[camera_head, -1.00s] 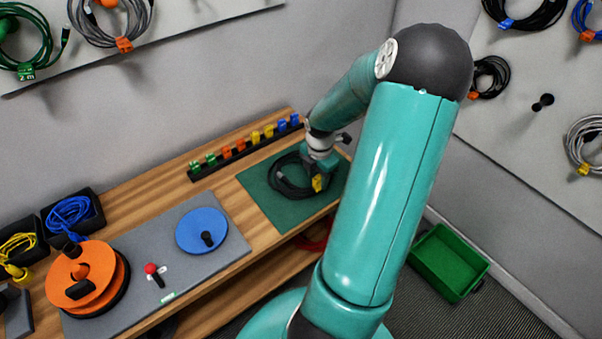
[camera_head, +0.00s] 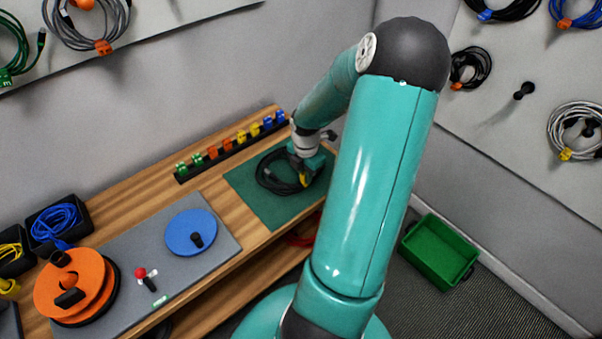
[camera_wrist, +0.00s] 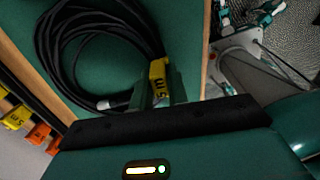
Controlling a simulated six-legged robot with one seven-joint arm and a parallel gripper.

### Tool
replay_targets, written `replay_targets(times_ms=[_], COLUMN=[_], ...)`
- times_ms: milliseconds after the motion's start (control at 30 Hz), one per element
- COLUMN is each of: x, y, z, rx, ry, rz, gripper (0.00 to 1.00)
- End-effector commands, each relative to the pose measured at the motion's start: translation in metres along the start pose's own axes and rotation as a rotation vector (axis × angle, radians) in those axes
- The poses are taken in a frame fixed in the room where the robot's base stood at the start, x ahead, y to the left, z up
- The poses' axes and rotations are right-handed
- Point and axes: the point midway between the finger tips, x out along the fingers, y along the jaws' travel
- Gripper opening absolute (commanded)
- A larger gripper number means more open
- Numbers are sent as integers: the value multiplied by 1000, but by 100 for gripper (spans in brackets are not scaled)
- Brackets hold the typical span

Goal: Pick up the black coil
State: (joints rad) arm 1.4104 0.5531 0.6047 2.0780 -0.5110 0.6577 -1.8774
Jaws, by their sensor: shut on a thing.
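The black coil (camera_head: 272,178) lies on the green mat (camera_head: 262,213) at the far end of the wooden bench. My gripper (camera_head: 304,172) is at the coil's right side, low over the mat. In the wrist view my gripper (camera_wrist: 163,98) is shut on the coil at the yellow tag, and the coil (camera_wrist: 90,40) spreads out beyond it. The fingertips are partly hidden by the tag and the gripper body. I cannot tell whether the coil is clear of the mat.
A rack of coloured clips (camera_head: 232,147) runs behind the mat. An orange reel (camera_head: 75,285) and a blue disc (camera_head: 190,232) are on the grey pad to the left. A green crate (camera_head: 438,252) stands on the floor at right. Coils hang on the wall panels.

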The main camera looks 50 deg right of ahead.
Motion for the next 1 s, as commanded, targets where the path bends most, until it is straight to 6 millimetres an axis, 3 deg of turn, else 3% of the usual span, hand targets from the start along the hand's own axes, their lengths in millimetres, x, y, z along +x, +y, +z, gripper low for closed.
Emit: replay_targets(times_ms=[233,600,1000], x=[-32,-92,-118], y=[-1,-34,-72], z=[0,-44,-96], rx=[1,1,0], ry=[-4,-5,-4], rz=[2,-1,1], gripper=[0,0,0])
